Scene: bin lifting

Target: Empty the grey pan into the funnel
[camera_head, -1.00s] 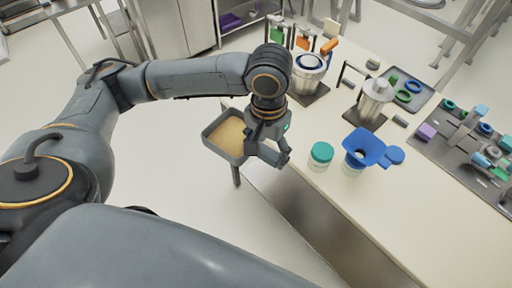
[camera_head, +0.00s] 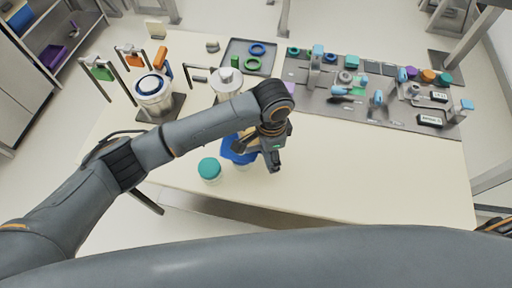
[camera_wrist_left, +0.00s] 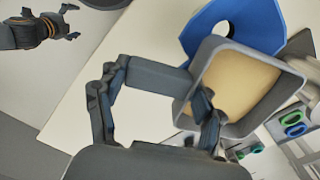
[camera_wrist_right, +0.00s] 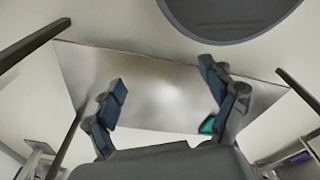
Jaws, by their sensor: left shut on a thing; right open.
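The grey pan (camera_wrist_left: 214,50) shows in the left wrist view, with tan powder (camera_wrist_left: 238,82) spread across its inside. My left gripper (camera_wrist_left: 158,88) is shut on the pan's handle (camera_wrist_left: 155,77). The blue funnel (camera_wrist_left: 250,22) lies just beyond the pan's rim in that view; its round hole is uncovered. In the head view my left gripper (camera_head: 262,155) is over the table's near side, at the funnel (camera_head: 228,153), and mostly hides the pan. My right gripper (camera_wrist_right: 165,90) is open and empty; it also shows in the left wrist view (camera_wrist_left: 72,22).
A jar with a teal lid (camera_head: 209,170) stands left of the funnel. A white-and-blue container (camera_head: 153,92) and a metal vessel (camera_head: 227,83) stand behind. A grey tray (camera_head: 235,48) and a mat with several small parts (camera_head: 300,85) lie farther back. The table's right front is clear.

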